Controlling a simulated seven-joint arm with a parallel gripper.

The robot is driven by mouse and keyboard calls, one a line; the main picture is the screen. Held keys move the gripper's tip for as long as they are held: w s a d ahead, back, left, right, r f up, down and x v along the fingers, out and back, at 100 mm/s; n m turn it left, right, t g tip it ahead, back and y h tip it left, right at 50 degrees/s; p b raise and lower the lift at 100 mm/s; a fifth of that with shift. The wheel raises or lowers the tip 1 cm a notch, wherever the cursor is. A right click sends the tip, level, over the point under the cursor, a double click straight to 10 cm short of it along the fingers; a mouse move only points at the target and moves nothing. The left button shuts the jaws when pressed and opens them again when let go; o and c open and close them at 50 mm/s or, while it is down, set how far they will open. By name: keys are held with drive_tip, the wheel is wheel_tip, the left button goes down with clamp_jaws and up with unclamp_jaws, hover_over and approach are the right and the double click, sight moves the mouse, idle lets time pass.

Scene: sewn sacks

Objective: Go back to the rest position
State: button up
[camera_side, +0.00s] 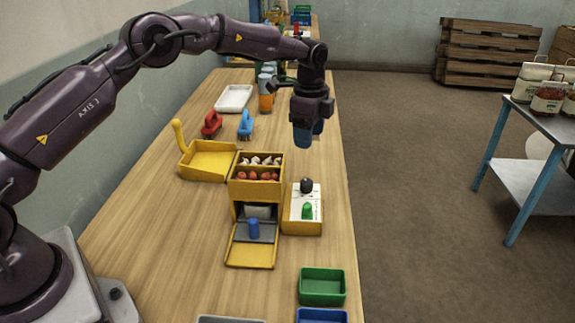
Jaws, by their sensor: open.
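My gripper (305,138) is at the end of my dark purple arm, above the wooden table (140,215) and towards its right edge. Its blue fingers point down. The gap between the fingers is hard to make out from this side, and I see nothing held in it. It hangs in the air behind a yellow box (302,227) with a white top, which carries a black knob and a green peg (307,211).
A yellow dustpan (207,160), red brush (211,124), blue brush (246,125) and white tray (233,98) lie left of my gripper. Green (322,287) and blue (321,316) bins are at the front. A side table (548,122) holds sacks.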

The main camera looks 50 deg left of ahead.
drive_tip(key=s+r+n+t, duration=0.2)
drive_tip(key=s+r+n, duration=0.2)
drive_tip(key=s, duration=0.8)
drive_tip(key=s+d+r+n+t, duration=0.1)
drive_tip(key=s+r+n, duration=0.4)
drive_tip(key=s, duration=0.7)
drive_tip(key=s+r+n+t, duration=0.2)
drive_tip(key=s+r+n, duration=0.2)
drive_tip(key=s+r, duration=0.3)
drive_tip(key=shift+s+d+r+n+t, duration=0.2)
drive_tip(key=shift+s+d+n+t, duration=0.1)
drive_tip(key=shift+s, duration=2.45)
